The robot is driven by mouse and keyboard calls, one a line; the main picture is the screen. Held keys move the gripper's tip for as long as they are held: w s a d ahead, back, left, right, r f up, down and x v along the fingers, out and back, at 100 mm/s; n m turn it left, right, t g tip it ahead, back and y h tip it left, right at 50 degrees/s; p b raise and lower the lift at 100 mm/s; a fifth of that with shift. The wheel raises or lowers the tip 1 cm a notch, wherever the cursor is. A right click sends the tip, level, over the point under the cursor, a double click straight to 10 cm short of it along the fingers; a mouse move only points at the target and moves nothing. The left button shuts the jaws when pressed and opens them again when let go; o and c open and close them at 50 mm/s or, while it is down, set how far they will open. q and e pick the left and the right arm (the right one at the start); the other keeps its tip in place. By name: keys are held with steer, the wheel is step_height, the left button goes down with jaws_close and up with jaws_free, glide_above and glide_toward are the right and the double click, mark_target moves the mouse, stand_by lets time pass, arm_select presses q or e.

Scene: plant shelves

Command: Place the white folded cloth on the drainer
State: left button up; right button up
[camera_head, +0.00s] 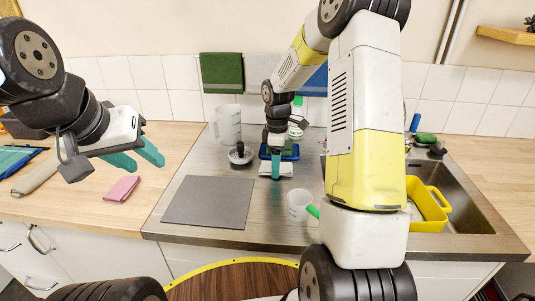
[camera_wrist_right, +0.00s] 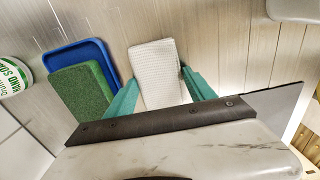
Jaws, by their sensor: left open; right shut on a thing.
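The white folded cloth (camera_head: 262,169) is low over the steel drainer (camera_head: 307,171), near the blue tray. In the right wrist view the cloth (camera_wrist_right: 158,72) reaches out from between the teal fingers. My right gripper (camera_head: 276,166) is shut on it. The drainer's ridged steel (camera_wrist_right: 222,45) fills the background there. I cannot tell whether the cloth touches the steel. My left gripper (camera_head: 137,158) is open and empty above the wooden worktop at the left.
A blue tray (camera_wrist_right: 70,55) with a green scouring pad (camera_wrist_right: 80,98) lies beside the cloth. A grey mat (camera_head: 208,201), white mug (camera_head: 299,205), white jug (camera_head: 229,124) and dark-knobbed item (camera_head: 240,154) stand around. A yellow tub (camera_head: 430,210) is in the sink. A pink cloth (camera_head: 122,188) lies left.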

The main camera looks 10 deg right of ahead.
steer(key=o, duration=1.4)
steer(key=shift+o, duration=0.2)
step_height(320, 180, up, 12)
steer(key=s+r+m+t, duration=0.3)
steer(key=s+r+m, duration=0.2)
steer(key=s+r, duration=0.45)
steer(key=s+a+r+m+t+y, duration=0.1)
steer(key=s+a+m+t+y, duration=0.1)
steer(key=s+m, duration=0.7)
steer(key=s+t, duration=0.1)
steer(key=s, duration=0.5)
steer(key=shift+s+a+r, duration=0.15)
steer(key=shift+s, duration=0.1)
